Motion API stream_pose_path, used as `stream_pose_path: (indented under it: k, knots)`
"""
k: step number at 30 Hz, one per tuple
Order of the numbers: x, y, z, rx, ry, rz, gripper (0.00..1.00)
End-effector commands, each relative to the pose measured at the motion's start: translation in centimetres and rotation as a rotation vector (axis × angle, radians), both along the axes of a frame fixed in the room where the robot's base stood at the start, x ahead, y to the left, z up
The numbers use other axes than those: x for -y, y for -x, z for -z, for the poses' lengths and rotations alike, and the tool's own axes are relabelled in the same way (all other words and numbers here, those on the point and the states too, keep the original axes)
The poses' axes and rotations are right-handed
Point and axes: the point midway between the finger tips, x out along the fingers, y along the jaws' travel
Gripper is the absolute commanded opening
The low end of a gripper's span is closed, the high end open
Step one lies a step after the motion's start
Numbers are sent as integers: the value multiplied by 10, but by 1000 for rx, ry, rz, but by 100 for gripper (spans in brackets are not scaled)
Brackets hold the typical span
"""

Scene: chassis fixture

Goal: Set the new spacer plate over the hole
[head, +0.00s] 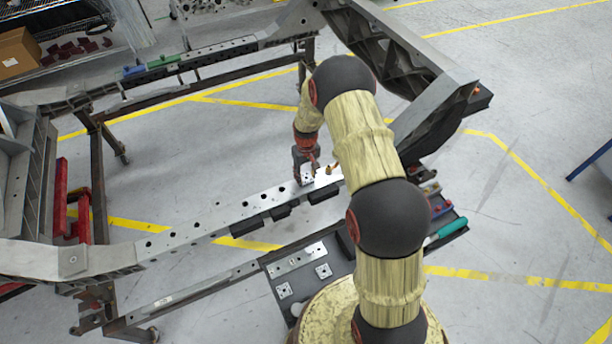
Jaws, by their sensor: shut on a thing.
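My gripper (309,167) is at the chassis rail (190,232), toward the rail's right part. It is shut on a small silver spacer plate (308,176), partly hidden by the fingers. The plate is at or just above the rail's top; I cannot tell whether it touches. Several dark holes run along the rail to the left of the gripper. Which hole lies under the plate is hidden.
A dark tray (275,277) in front of the rail holds small square plates (284,290) (323,271) and a longer plate (297,259). A teal-handled tool (447,229) lies to the right. Dark blocks (281,212) sit along the rail's near side. The floor inside the frame is clear.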

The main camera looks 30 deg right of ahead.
Motion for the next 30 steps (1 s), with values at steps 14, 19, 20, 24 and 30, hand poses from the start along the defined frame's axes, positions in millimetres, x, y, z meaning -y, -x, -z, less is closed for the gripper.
stream_pose_path:
  k: [14,19,20,24,30]
  knots:
    - [0,-1,5,1,0,0,0]
    - [0,-1,7,2,0,0,0]
    - [0,-1,7,2,0,0,0]
    - [0,-1,7,2,0,0,0]
    - [0,-1,7,1,0,0,48]
